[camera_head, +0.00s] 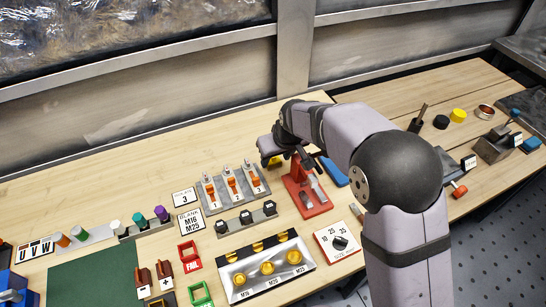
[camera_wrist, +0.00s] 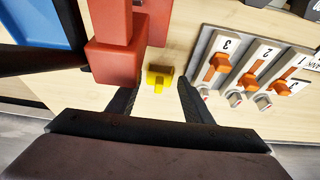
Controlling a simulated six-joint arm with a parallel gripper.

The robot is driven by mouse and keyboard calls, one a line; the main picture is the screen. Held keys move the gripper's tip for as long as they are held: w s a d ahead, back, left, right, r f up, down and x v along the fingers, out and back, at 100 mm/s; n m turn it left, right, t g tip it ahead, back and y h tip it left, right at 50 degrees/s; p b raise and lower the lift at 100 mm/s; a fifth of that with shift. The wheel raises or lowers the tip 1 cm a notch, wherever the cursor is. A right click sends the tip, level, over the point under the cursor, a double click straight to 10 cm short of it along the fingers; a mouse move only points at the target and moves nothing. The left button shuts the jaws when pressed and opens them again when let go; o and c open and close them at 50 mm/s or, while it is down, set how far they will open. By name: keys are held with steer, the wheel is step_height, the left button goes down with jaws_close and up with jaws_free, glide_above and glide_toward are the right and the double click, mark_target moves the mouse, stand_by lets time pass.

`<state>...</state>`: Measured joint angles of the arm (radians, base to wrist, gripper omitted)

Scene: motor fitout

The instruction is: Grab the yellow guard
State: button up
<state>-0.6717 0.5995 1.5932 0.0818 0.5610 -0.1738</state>
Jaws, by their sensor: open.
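The yellow guard (camera_wrist: 159,78) is a small yellow piece lying on the wooden bench in the wrist view, beside the red stand. In the head view a bit of yellow (camera_head: 275,160) shows behind the red stand, mostly hidden by my gripper. My gripper (camera_wrist: 158,104) is open and empty, with its two dark fingers spread to either side of the guard in the picture. The fingertips look short of the guard or above it; I cannot tell the height.
The red stand (camera_head: 304,194) is close beside the guard, and also shows in the wrist view (camera_wrist: 112,57). A grey plate with orange-handled switches (camera_head: 233,188) is on the other side.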

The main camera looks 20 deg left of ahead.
mark_target(275, 163)
steer(key=shift+x, duration=1.25)
steer(key=c, duration=0.8)
steer(key=shift+r, duration=0.15)
step_height(275, 163, up, 10)
steer(key=b, duration=0.1)
